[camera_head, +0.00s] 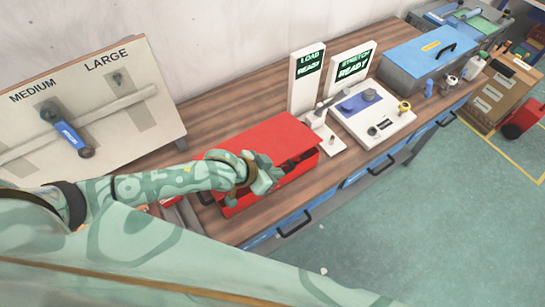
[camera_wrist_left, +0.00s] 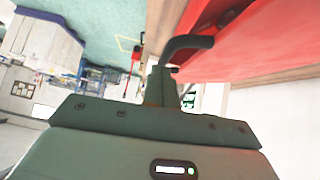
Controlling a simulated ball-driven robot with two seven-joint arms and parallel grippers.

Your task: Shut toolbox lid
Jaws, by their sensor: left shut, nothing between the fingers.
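The red toolbox (camera_head: 232,204) sits on the wooden workbench. Its red lid (camera_head: 262,138) is tilted above the box, with a dark gap showing along the front right side. My left gripper (camera_head: 268,180) is at the front of the toolbox, close to the lid's front edge, and hides part of the opening. In the left wrist view, the shut fingers (camera_wrist_left: 162,85) are close to a black curved handle (camera_wrist_left: 188,44) beside a red surface (camera_wrist_left: 255,45). I cannot tell whether they touch it. The fingers hold nothing. My right gripper is not in view.
A white device (camera_head: 370,118) and two signs (camera_head: 307,75) stand right of the toolbox. A blue-lidded case (camera_head: 425,55) is farther along the workbench (camera_head: 215,105). A board with a blue-handled tool (camera_head: 68,132) stands at left. Green floor (camera_head: 430,210) is open in front.

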